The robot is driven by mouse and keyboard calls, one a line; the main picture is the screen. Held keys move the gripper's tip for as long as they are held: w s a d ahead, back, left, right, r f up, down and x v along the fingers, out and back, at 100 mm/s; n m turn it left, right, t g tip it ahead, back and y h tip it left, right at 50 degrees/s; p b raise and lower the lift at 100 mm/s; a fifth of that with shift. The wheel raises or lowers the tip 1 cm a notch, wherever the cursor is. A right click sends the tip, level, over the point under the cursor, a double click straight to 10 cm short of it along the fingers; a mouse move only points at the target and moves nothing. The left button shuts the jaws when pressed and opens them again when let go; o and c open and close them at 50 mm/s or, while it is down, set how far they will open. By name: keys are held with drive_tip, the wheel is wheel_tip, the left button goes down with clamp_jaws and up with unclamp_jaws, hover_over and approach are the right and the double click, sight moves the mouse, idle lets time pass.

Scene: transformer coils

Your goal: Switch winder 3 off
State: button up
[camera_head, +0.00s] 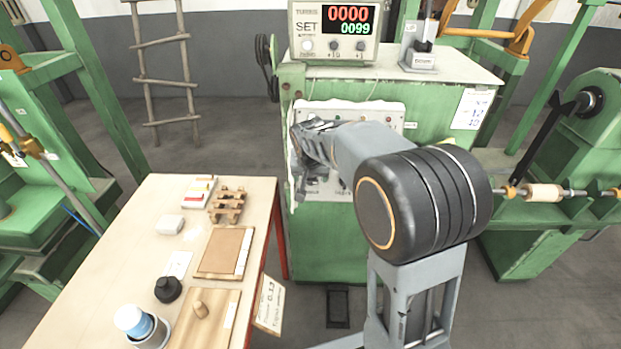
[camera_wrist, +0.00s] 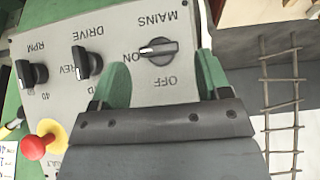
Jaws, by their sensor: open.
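The grey control panel (camera_wrist: 215,20) fills much of the wrist view, upside down. Its black MAINS knob (camera_wrist: 160,49) lies level there, its pale mark toward the ON label and OFF on another side. My gripper (camera_wrist: 160,82) is open and empty, with one green fingertip on either side below the knob, apart from it in the picture. In the head view the panel (camera_head: 388,106) is on the front of a green winder (camera_head: 450,95), partly hidden by my arm; the fingertips cannot be made out there. No winder number is readable.
The DRIVE knob (camera_wrist: 86,62), RPM knob (camera_wrist: 31,73) and a red push button (camera_wrist: 38,146) are on the same panel. A turns counter (camera_head: 333,30) reads 0000 over 0099. A worktable (camera_head: 110,245) with small items stands left. A ladder (camera_head: 160,60) leans behind.

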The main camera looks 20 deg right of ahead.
sight(311, 181)
drive_tip(key=shift+x, duration=1.05)
drive_tip(key=c, duration=0.9)
